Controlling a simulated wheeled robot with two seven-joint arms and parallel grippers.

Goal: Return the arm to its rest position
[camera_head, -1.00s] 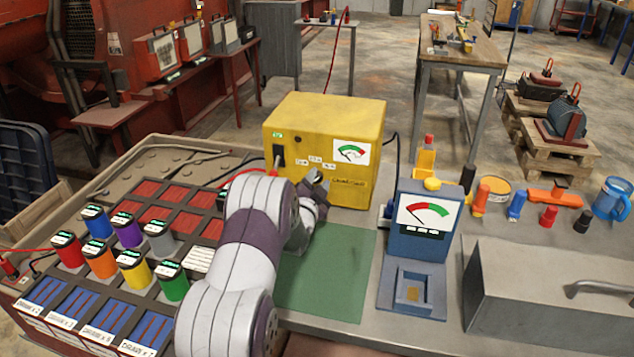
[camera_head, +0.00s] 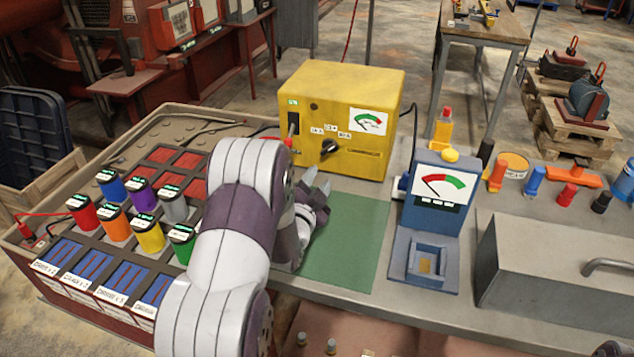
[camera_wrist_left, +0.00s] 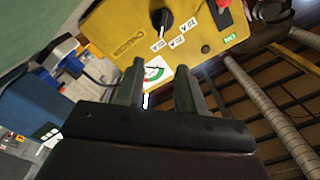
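My left arm comes in at the lower middle of the head view. My right gripper is not in view.
A blue meter (camera_head: 437,190) stands right of the mat, and a grey metal case (camera_head: 560,265) is at the right. Several coloured cells stand in the rack at left, including a green cell (camera_head: 182,243) close to my arm. The mat is bare where visible.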

